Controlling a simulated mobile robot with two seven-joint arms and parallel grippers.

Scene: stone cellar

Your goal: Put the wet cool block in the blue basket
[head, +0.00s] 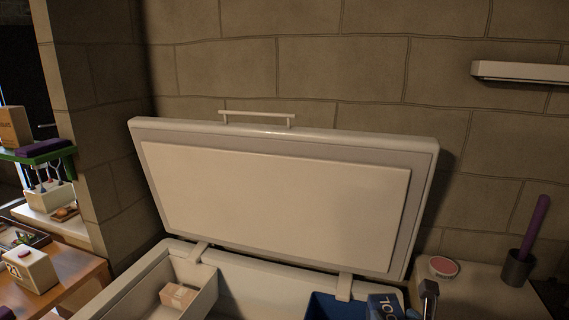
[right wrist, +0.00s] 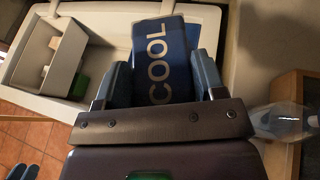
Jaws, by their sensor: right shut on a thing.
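A blue cool block (head: 385,307) with pale lettering shows at the bottom edge of the head view. In the right wrist view the block (right wrist: 160,60) reads COOL and sits between the fingers of my right gripper (right wrist: 164,84), which is shut on it. Whether its surface is wet I cannot tell. The blue basket (head: 335,305) is inside the open white chest freezer, at its right end. The block is at the basket's right side in the head view; its height over the basket is unclear.
The freezer lid (head: 280,200) stands open against the stone wall. A grey-white bin (right wrist: 50,52) with small boxes is at the freezer's left. On the right, a surface holds a round tin (head: 443,267) and a dark cup (head: 517,268) with a purple rod.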

